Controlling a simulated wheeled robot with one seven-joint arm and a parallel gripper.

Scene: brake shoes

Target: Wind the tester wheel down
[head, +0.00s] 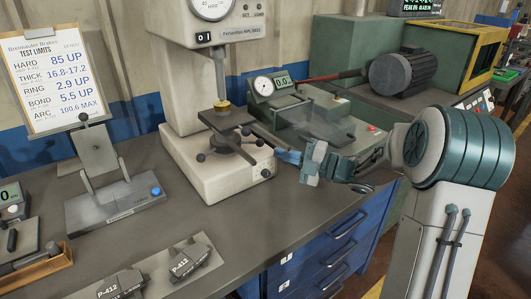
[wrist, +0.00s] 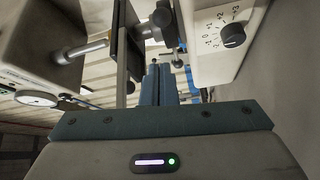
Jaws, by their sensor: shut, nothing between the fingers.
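The hardness tester (head: 190,95) stands upright on the bench, with a dial at its top. Its wheel (head: 232,148), with dark ball-ended spokes, sits on the screw below a small dark platform (head: 226,119). A brass-coloured piece (head: 222,105) rests on the platform under the tester's tip. My gripper (head: 281,154) is just right of the wheel, apart from it in the head view, with its blue fingers pointing left. In the wrist view the fingers (wrist: 157,82) are shut together and empty. Part of the wheel is hidden under the platform.
A graduated knob (wrist: 233,36) is close to my fingers in the wrist view. Right of the tester is a machine with a gauge (head: 263,86) and a clear guard. At left are a stand (head: 115,205), a limits clipboard (head: 50,80) and two P-412 shoes (head: 189,259).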

